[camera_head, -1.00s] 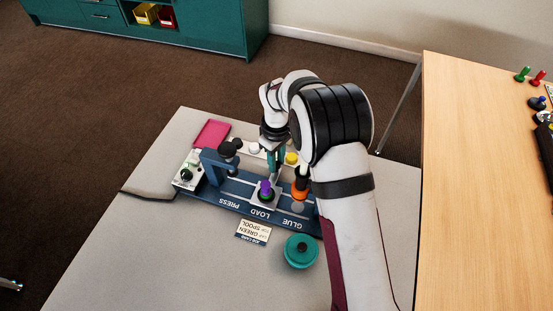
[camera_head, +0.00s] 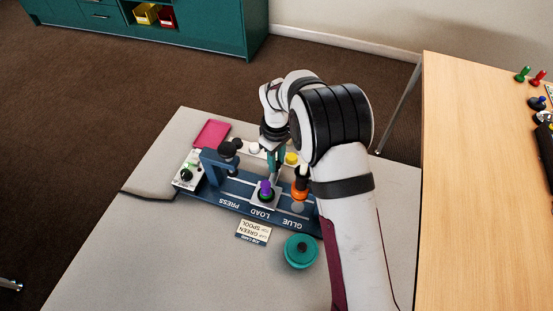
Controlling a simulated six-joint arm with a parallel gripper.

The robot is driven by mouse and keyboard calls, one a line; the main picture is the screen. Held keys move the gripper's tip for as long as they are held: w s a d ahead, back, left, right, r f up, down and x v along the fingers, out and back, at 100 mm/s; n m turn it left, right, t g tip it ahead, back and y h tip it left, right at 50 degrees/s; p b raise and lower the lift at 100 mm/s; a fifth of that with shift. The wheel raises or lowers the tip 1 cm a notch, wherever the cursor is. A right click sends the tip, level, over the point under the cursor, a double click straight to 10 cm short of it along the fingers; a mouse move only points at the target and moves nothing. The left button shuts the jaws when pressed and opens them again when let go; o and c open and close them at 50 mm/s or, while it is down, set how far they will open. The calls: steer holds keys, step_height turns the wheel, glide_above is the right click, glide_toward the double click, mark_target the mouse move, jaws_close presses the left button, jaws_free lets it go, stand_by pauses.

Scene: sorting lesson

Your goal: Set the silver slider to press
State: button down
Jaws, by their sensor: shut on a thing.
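The silver slider (camera_head: 257,201) is a pale square plate on the dark blue rail fixture (camera_head: 232,201). It stands beside the word LOAD, right of the word PRESS (camera_head: 235,201). A small stack with a purple top (camera_head: 266,186) and a green lower part stands on the plate. My gripper (camera_head: 274,174) reaches down at the slider's far side. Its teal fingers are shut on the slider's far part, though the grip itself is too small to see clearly. The blue press frame (camera_head: 211,161) with a black knob stands at the left end of the rail.
An orange and black glue piece (camera_head: 300,186) stands right of the slider, close to my arm. A yellow knob (camera_head: 291,158) is behind. A teal round pot (camera_head: 300,251) and a job card (camera_head: 253,232) lie in front. A white control box (camera_head: 187,175) and pink tray (camera_head: 211,133) are left.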

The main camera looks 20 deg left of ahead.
steer(key=a, duration=0.9)
steer(key=c, duration=0.6)
jaws_free()
steer(key=shift+c, duration=0.2)
steer(key=shift+r, duration=0.1)
step_height(320, 180, up, 16)
steer(key=shift+f, duration=0.2)
